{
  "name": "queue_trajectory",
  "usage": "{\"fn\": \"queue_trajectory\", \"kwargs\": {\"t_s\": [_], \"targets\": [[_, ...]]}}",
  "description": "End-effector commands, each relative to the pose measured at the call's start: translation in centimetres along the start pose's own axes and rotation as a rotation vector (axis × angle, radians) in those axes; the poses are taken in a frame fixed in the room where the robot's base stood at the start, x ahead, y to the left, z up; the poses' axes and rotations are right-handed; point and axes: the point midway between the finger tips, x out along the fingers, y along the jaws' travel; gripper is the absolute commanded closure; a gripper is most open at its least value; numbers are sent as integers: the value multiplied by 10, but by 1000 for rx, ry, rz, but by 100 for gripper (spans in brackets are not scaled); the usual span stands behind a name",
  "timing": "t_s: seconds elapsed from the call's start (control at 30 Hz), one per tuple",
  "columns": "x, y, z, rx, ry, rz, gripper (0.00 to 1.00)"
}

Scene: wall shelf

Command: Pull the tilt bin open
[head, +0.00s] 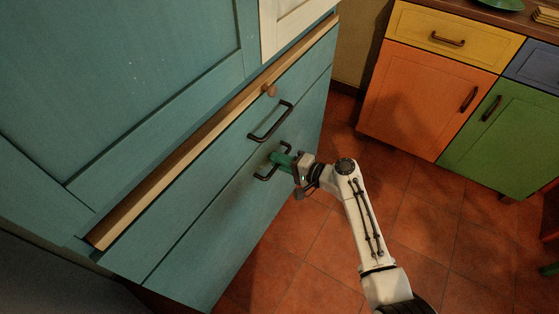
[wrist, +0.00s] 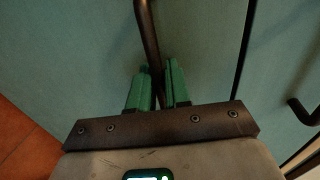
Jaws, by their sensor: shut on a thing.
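The tilt bin front (head: 232,220) is the lower teal panel of the cabinet at the left of the head view. It looks flush with the cabinet. Its dark bar handle (head: 263,177) is partly hidden by my gripper (head: 280,159). In the wrist view the bar of this handle (wrist: 149,38) runs down between the green fingers of my gripper (wrist: 158,78). The gripper is shut on the handle, with one finger on each side of the bar. The teal bin front (wrist: 80,60) fills most of the view behind.
Orange (head: 425,98) and green (head: 507,138) cabinets stand at the right. Tiled floor (head: 300,255) lies open before the bin.

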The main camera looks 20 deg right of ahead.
Motion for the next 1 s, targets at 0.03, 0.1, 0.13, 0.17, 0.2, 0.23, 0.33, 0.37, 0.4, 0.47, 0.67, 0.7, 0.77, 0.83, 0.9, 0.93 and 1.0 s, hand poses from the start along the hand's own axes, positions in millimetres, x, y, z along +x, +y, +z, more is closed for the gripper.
{"fn": "queue_trajectory", "kwargs": {"t_s": [0.03, 0.1, 0.13, 0.17, 0.2, 0.23, 0.33, 0.37, 0.4, 0.47, 0.67, 0.7, 0.77, 0.83, 0.9, 0.93, 1.0], "targets": [[-3, 4, 0, 2, 1, -4, 100], [-8, 7, 0, 1, 1, -14, 100], [-11, 8, 0, 2, 1, -19, 100], [-14, 10, 0, 3, 1, -26, 100], [-19, 13, 0, 3, 2, -37, 100], [-23, 14, 0, 2, 2, -46, 100], [-39, 23, 0, 3, 3, -82, 100], [-44, 26, 0, 2, 4, -94, 100], [-52, 30, 0, 3, 4, -112, 100], [-64, 36, 0, 2, 4, -141, 100], [-106, 61, 0, 2, 5, -241, 100], [-113, 66, 0, 2, 5, -261, 100], [-125, 74, 0, 2, 6, -290, 100], [-138, 83, 0, 1, 5, -325, 100], [-150, 92, 0, 1, 5, -357, 100], [-154, 96, 0, 1, 5, -370, 100], [-165, 104, 0, 1, 5, -400, 100]]}}
